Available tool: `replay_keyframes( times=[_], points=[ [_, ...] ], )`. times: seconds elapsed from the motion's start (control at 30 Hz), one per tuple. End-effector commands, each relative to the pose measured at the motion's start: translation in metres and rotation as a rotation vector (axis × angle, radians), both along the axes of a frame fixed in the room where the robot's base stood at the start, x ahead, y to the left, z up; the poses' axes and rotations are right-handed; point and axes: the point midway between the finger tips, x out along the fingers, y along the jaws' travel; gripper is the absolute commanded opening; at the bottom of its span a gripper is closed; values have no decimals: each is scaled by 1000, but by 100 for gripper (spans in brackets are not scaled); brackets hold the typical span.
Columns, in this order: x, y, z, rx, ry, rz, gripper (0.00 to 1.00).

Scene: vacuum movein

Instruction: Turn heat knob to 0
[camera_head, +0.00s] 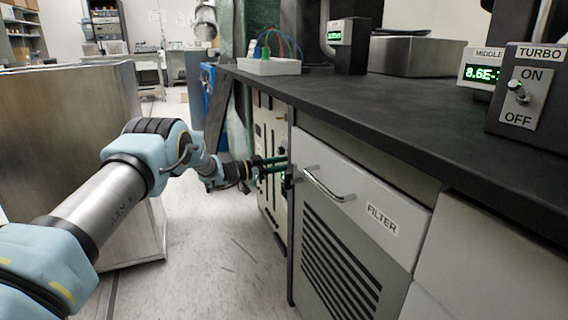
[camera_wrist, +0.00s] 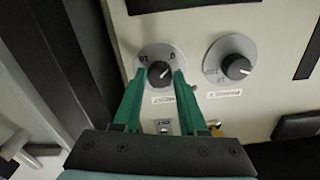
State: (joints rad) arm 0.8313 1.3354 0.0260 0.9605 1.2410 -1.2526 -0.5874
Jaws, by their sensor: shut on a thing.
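In the wrist view, a black round knob (camera_wrist: 159,73) sits on a grey dial plate with small markings, on a light panel (camera_wrist: 205,30). My gripper (camera_wrist: 160,82) has its two green fingers on either side of this knob and is shut on it. The small label below the knob is too blurred to read surely. A second black knob (camera_wrist: 236,66) on a similar dial is to the right, apart from the fingers. In the head view, my gripper (camera_head: 280,166) reaches the panel front (camera_head: 268,125) under the counter; the knob is hidden there.
A black counter (camera_head: 400,108) overhangs the panel. A drawer marked FILTER (camera_head: 370,195) with a metal handle (camera_head: 327,187) is to the right of my gripper. A metal cabinet (camera_head: 75,130) stands at the left. The floor (camera_head: 215,265) between is clear.

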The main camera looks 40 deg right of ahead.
Motion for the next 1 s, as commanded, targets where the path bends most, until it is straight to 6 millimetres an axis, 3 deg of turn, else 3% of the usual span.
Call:
replay_keyframes(
  times=[0.57,0.6,0.83,1.0],
  points=[
    [0,1,-2,14,30,-1,0],
    [0,1,-2,14,30,-1,45],
    [0,1,-1,13,29,0,71],
    [0,0,-1,11,29,0,72]
  ],
)
